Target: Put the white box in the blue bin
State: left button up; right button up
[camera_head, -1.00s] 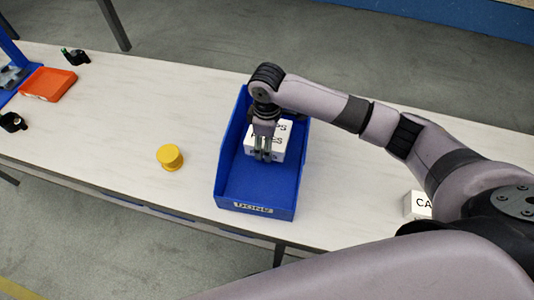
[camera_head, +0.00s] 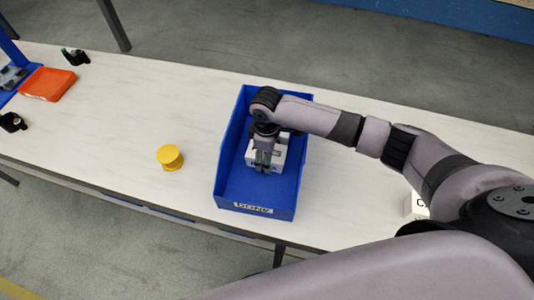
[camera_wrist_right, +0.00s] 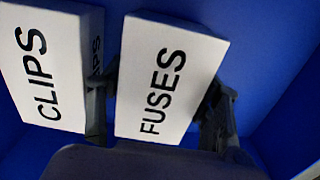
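The blue bin (camera_head: 231,189) stands on the table with a "DONE" label on its front wall. My right gripper (camera_head: 263,168) reaches down inside it. In the right wrist view, a white box marked "FUSES" (camera_wrist_right: 165,75) lies between the fingers (camera_wrist_right: 158,108), which appear to touch its two sides, so the gripper looks shut on it. A second white box, marked "CLIPS" (camera_wrist_right: 42,70), is beside it in the bin. In the head view, white box surface (camera_head: 280,155) shows behind the fingers, with its lettering unreadable. My left gripper is out of view.
A yellow spool (camera_head: 170,157) stands on the table left of the bin. Another white box (camera_head: 415,207) sits right of it, partly behind my arm. An orange tray (camera_head: 48,84) and small black items lie at the far left. Table between is clear.

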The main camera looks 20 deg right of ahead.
jog(key=shift+o, duration=0.4)
notch_tip(320, 180, up, 12)
jog(key=shift+r, duration=0.15)
dwell(0.6)
